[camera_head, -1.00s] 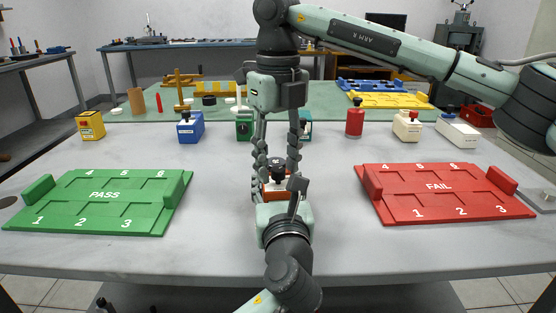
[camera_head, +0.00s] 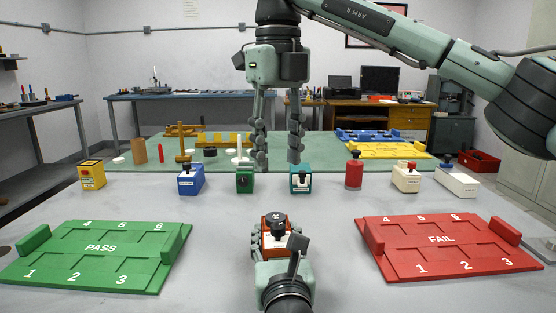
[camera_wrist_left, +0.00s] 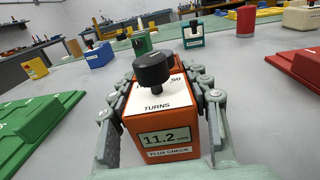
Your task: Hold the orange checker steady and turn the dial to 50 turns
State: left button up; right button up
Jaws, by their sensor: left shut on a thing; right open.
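The orange checker (camera_head: 274,241) stands on the table at the front middle, with a black dial (camera_head: 278,220) on its top. In the left wrist view the orange checker (camera_wrist_left: 162,128) shows a display reading 11.2 and a "FLUX CHECK" label. Its black dial (camera_wrist_left: 153,68) sits above a white plate marked "TURNS" and "50"; where the dial points I cannot tell. My left gripper (camera_head: 272,240) is shut on the checker, a finger on each side. My right gripper (camera_head: 278,160) is open and empty, pointing down, above and beyond the dial and clear of it.
A green PASS tray (camera_head: 100,247) lies at left and a red FAIL tray (camera_head: 440,240) at right. A row of boxes stands behind, including a blue box (camera_head: 191,181), green box (camera_head: 245,181), teal box (camera_head: 300,180) and red one (camera_head: 354,173). Table beside the checker is clear.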

pick_arm(q)
jog(key=shift+f, duration=0.1)
jog(key=o, duration=1.4)
